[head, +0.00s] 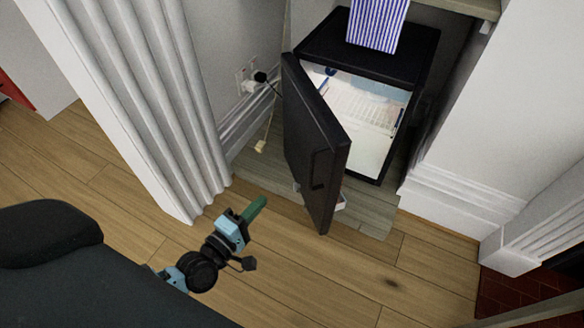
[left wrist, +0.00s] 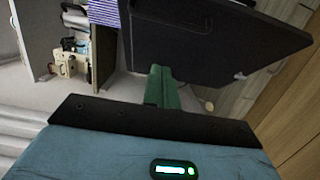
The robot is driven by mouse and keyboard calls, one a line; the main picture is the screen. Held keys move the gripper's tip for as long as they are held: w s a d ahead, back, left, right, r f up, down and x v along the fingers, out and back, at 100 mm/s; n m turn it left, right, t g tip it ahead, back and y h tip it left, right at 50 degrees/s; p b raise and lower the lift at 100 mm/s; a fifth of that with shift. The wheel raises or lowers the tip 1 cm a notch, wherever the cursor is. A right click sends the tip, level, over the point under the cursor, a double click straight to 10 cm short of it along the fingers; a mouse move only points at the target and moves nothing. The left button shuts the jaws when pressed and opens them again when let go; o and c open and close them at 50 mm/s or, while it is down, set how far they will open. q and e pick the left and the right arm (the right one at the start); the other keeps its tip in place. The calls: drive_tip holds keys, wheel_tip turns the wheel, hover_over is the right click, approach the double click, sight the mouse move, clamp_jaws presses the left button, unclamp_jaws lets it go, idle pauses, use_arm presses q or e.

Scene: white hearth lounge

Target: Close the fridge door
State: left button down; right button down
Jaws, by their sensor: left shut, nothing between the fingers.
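The small black fridge (head: 395,62) stands in an alcove, with its lit white interior showing. Its black door (head: 316,150) is hinged at the left and stands wide open, swung out toward me. My left gripper (head: 258,205), with green fingers, is shut and empty. In the head view it is left of the door's lower part, over the wood floor, with a visible gap. In the left wrist view the green fingers (left wrist: 163,85) point toward the door (left wrist: 210,40), which fills the upper right; whether they touch it is unclear. My right gripper is not in view.
A blue-and-white striped cloth or bag (head: 377,22) sits on top of the fridge. A fluted white pillar (head: 150,95) stands left of the door. A plug and cable (head: 257,82) are at the wall behind the door. The wood floor in front is clear.

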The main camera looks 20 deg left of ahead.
use_arm(q)
drive_tip(key=w+d+b, duration=0.1)
drive_tip(key=w+d, duration=0.4)
drive_tip(key=w, duration=0.7)
drive_tip(key=shift+d+b, duration=0.15)
drive_tip(key=shift+b, duration=0.15)
drive_tip(key=shift+d, duration=0.1)
